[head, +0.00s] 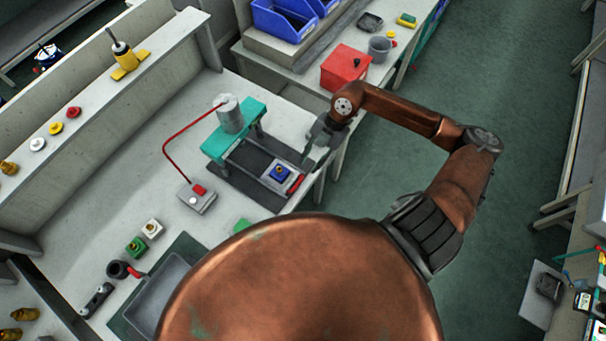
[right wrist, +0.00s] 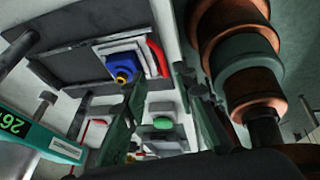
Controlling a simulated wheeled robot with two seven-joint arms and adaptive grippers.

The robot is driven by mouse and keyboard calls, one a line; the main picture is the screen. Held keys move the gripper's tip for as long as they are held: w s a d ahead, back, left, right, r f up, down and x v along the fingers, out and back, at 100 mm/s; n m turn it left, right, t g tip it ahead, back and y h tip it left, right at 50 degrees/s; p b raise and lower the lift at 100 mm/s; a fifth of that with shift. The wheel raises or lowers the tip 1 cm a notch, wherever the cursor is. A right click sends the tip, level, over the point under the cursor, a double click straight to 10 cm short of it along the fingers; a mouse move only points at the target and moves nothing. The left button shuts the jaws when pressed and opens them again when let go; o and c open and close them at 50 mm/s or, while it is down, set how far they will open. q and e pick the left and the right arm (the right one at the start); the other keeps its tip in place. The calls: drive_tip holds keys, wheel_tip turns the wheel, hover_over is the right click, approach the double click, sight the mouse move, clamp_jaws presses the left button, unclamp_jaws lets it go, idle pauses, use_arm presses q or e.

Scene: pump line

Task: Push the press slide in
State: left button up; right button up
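The press (head: 234,143) stands on the bench, with a teal bridge, a grey cylinder on top and a dark base. Its slide (head: 268,181) sticks out on the near right side, carrying a blue block (head: 280,172) with a yellow knob and a red handle (head: 295,184) along its outer edge. In the right wrist view the blue block (right wrist: 122,66) and red handle (right wrist: 157,58) show at upper centre. My right gripper (head: 312,145) is beside the slide, to its upper right; its fingers (right wrist: 162,88) are apart with nothing between them. My left gripper is out of view.
A grey box with a red button (head: 197,196) sits left of the press, joined by a red cable. A red box (head: 345,68) and blue bins (head: 284,18) stand on the far bench. A grey tray (head: 160,292) lies at the near side. The green floor (head: 480,80) to the right is clear.

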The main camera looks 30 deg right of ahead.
sight(301, 179)
drive_tip(key=x, duration=0.7)
drive_tip(key=shift+f, duration=0.3)
drive_tip(key=shift+c, duration=0.3)
clamp_jaws()
